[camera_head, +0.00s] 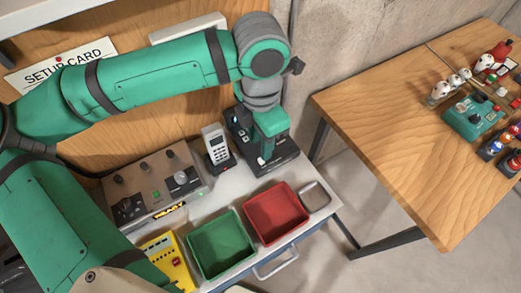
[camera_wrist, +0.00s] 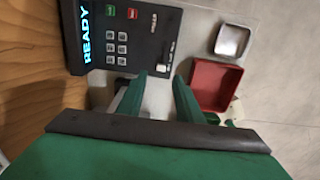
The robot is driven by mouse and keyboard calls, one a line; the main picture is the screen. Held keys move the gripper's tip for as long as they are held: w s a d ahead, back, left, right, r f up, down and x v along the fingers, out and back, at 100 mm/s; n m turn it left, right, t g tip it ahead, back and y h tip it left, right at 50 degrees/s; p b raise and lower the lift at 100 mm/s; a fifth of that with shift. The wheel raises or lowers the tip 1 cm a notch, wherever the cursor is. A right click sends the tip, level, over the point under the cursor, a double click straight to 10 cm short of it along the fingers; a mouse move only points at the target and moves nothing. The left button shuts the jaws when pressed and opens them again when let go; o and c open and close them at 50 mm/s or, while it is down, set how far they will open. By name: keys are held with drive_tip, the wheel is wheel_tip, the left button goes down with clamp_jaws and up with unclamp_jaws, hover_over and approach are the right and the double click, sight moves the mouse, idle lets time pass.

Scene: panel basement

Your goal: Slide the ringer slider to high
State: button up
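The black desk unit with a keypad and a lit READY display fills the top of the wrist view (camera_wrist: 122,38). In the head view its dark body (camera_head: 238,124) stands at the back of the bench, partly hidden by my arm. A slider with a small pale knob (camera_wrist: 162,69) sits near the unit's lower right edge; its markings are too small to read. My gripper (camera_wrist: 162,76) is open and empty, its two green fingers apart with the knob showing between the tips. In the head view my gripper (camera_head: 266,158) is over the unit's right part; contact cannot be told.
A pale handset (camera_head: 215,143) stands left of the unit. A grey control box (camera_head: 155,185), a green tray (camera_head: 221,245), a red tray (camera_head: 276,213) and a small metal dish (camera_head: 315,196) share the bench. A wooden table (camera_head: 400,130) stands right, across a floor gap.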

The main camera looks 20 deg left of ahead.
sight(261, 161)
drive_tip(key=f, duration=0.4)
drive_tip(key=shift+s+d+f, duration=0.1)
drive_tip(key=shift+d+f, duration=0.05)
drive_tip(key=shift+d, duration=0.05)
drive_tip(key=shift+a+f, duration=0.1)
drive_tip(key=shift+f, duration=0.75)
clamp_jaws()
